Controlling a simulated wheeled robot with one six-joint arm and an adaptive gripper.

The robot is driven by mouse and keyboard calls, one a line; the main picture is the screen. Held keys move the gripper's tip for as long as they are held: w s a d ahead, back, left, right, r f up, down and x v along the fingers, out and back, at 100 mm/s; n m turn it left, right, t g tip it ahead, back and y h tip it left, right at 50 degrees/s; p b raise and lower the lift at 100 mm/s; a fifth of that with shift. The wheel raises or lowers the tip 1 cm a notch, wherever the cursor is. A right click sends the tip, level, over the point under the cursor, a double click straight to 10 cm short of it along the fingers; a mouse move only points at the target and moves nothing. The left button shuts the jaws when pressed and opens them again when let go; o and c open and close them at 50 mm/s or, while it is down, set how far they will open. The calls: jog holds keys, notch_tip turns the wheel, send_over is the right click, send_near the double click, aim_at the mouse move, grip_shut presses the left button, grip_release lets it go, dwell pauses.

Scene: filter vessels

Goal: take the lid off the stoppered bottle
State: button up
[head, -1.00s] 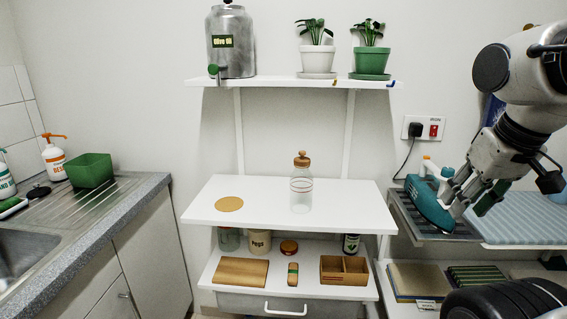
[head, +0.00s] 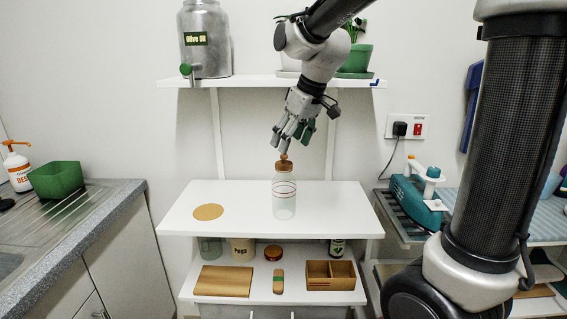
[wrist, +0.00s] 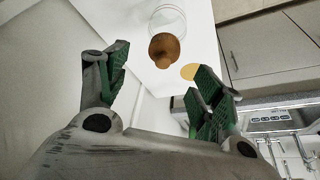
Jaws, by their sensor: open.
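The stoppered bottle (head: 284,197) is clear glass with thin rings around it and stands upright on the white shelf top. Its brown lid (head: 284,164) with a round knob is on its mouth. In the wrist view the lid (wrist: 164,48) shows beyond the fingers, between their tips and slightly ahead, with part of the glass bottle (wrist: 168,18) behind it. My gripper (head: 284,143) is above the lid, fingers pointing down, open and empty. In the wrist view my gripper (wrist: 158,72) has its green-padded fingers spread wide. Whether a finger touches the knob cannot be told.
A round tan mat (head: 208,212) lies left of the bottle on the white shelf top (head: 335,205). The upper shelf (head: 245,82) holds a metal dispenser (head: 206,42) and potted plants (head: 354,58), close behind my arm. A teal device (head: 415,200) stands at right.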

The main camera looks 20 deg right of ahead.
aim_at(286, 156)
jog(key=x, duration=0.6)
jog(key=shift+s+a+f, duration=0.1)
jog(key=shift+s+a, duration=0.05)
jog(key=shift+s, duration=0.05)
jog(key=c, duration=0.8)
